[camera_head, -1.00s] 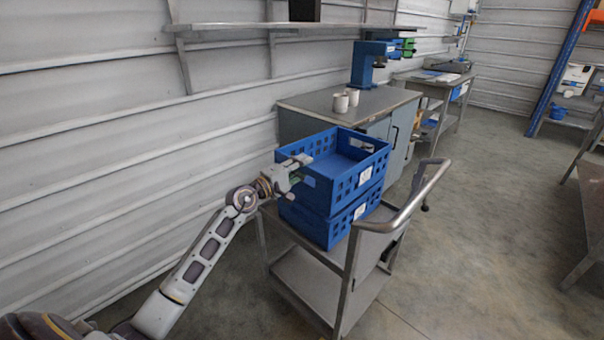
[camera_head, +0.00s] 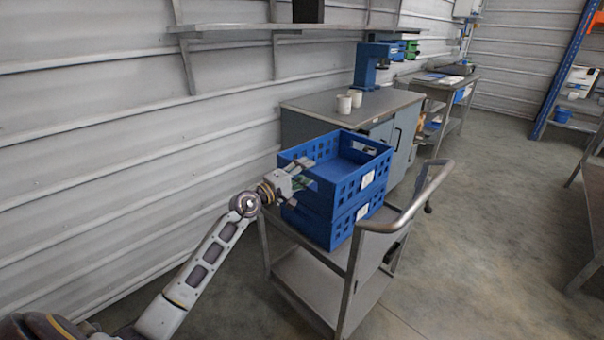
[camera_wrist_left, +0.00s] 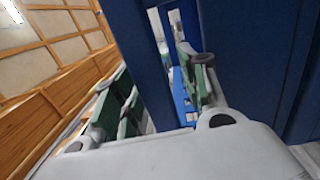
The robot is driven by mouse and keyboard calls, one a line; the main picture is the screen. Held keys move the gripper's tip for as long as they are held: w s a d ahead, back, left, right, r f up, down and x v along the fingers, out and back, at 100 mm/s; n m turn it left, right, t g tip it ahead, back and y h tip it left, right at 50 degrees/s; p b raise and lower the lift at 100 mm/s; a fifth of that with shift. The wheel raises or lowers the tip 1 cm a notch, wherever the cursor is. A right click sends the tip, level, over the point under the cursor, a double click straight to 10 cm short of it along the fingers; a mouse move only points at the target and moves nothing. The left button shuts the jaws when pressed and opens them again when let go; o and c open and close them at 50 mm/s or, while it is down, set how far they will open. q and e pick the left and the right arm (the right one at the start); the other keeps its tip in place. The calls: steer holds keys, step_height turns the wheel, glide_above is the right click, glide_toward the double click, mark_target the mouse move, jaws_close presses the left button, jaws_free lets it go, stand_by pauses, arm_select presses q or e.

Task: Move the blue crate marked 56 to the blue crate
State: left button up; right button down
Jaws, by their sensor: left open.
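Two blue crates are stacked on a metal trolley. The upper blue crate (camera_head: 346,190) is open-topped and looks empty in the part I see. The lower blue crate (camera_head: 345,230) sits directly under it. Each has a white label on its near end, too small to read, so I cannot tell which is marked 56. My left gripper (camera_head: 303,173) is open at the upper crate's left end, near its rim. In the left wrist view, its green-padded fingers (camera_wrist_left: 165,95) stand apart, with a blue crate wall (camera_wrist_left: 133,45) between them. My right gripper is not in view.
The trolley (camera_head: 300,275) has a curved handle (camera_head: 415,203) at its near right. A ribbed wall runs along the left.

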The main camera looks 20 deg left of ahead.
arm_select(q)
steer(key=shift+s+f, duration=0.1)
steer(key=shift+f, duration=0.05)
steer(key=shift+v, duration=2.8)
steer(key=b+v, duration=0.1)
steer(key=v, duration=0.5)
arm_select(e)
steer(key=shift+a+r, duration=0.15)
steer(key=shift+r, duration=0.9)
arm_select(q)
steer(key=shift+a, duration=0.15)
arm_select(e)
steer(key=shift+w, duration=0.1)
